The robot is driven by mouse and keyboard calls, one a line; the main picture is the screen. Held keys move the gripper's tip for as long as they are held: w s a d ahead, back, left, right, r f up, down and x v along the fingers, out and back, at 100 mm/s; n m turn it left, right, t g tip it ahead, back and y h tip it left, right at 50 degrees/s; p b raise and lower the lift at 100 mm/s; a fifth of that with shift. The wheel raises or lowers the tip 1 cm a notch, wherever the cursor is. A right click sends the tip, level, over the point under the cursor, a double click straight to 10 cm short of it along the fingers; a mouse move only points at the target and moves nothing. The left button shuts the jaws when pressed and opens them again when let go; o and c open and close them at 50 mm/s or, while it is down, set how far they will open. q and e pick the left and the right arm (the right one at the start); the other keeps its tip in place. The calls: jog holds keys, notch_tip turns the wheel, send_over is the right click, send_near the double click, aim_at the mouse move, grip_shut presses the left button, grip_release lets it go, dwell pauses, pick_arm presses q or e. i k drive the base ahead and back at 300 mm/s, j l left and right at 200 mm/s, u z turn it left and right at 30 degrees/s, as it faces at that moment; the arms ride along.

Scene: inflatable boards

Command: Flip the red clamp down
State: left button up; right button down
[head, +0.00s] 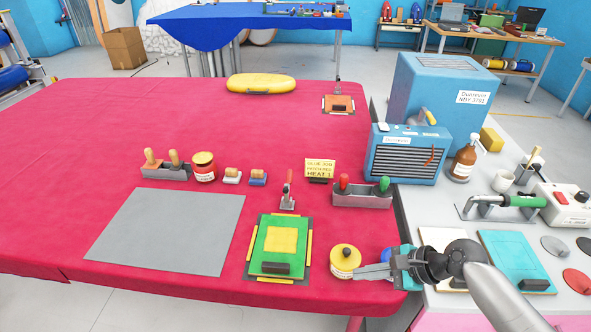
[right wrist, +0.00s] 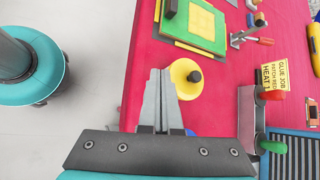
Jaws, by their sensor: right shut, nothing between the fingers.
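The red clamp (head: 288,197) is a small metal toggle clamp on the red-covered table, just behind the green board. Its red-tipped handle stands up in the head view. In the right wrist view it shows near the top right (right wrist: 240,37), beside the green board (right wrist: 197,24). The green board (head: 262,240) carries a yellow square and a dark block. My right gripper (head: 356,273) is shut and empty near the table's front edge, close to the yellow-lidded jar (head: 345,257), in front and to the right of the clamp. My left gripper is not in view.
A metal holder with red and green handles (head: 361,197) stands right of the clamp, with a yellow sign (head: 320,169) behind. A grey mat (head: 165,230) lies left of the board. The table's far left is clear.

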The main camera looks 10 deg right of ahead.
aim_at(289, 175)
jog(key=i, duration=1.15)
